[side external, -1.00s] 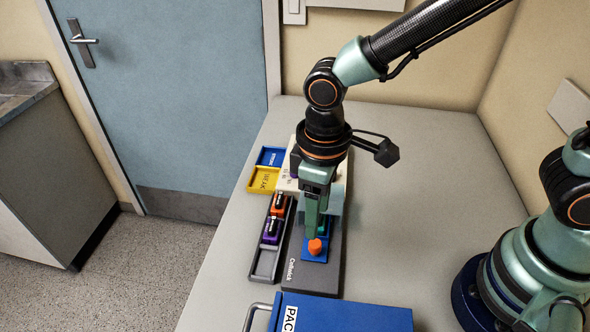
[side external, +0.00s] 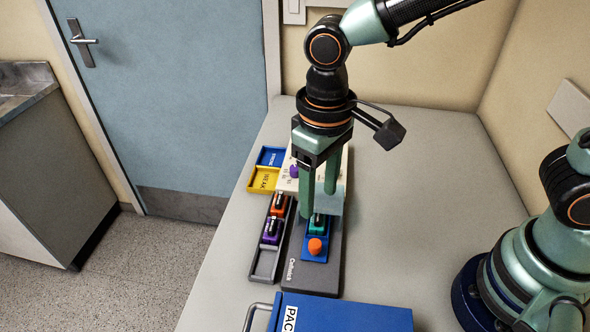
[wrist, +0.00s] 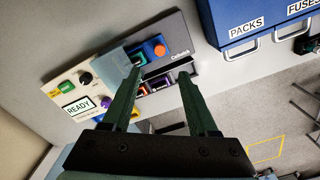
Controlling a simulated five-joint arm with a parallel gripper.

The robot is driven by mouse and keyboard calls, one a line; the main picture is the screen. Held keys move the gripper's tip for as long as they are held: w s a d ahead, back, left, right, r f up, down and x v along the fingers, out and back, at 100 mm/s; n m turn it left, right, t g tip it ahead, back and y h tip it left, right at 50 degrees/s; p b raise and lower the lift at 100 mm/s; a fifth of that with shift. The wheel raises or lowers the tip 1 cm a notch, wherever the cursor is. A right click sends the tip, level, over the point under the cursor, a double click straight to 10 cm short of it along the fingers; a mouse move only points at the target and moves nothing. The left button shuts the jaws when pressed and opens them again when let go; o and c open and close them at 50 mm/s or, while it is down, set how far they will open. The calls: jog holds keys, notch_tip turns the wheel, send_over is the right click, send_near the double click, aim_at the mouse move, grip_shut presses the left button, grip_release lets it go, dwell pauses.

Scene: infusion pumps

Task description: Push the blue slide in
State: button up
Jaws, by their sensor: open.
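The blue slide (side external: 313,256) carries an orange knob (side external: 315,246) and lies at the near end of the dark grey pump base (side external: 310,278). The slide also shows in the wrist view (wrist: 151,57), with its orange knob (wrist: 160,50) toward the labelled end. My gripper (side external: 319,205) is open and empty, its fingers pointing down over the pump, behind the orange knob in the side view. In the wrist view my gripper (wrist: 159,72) has its fingers well apart. A teal piece (side external: 318,225) sits by the slide, partly hidden by a finger.
A cream panel (wrist: 88,91) with a READY display and knobs joins the pump. A tray (side external: 265,263) with orange and purple modules lies left of the base. Yellow and blue bins (side external: 264,179) stand behind it. A blue PACKS box (side external: 345,312) is in front.

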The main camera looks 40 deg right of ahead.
aim_at(315, 242)
notch_tip(315, 242, down, 12)
jog(key=m, duration=0.9)
jog(key=shift+m, duration=0.4)
jog(key=shift+c, duration=0.2)
grip_shut()
jog(key=shift+w+d, duration=0.1)
dwell(0.9)
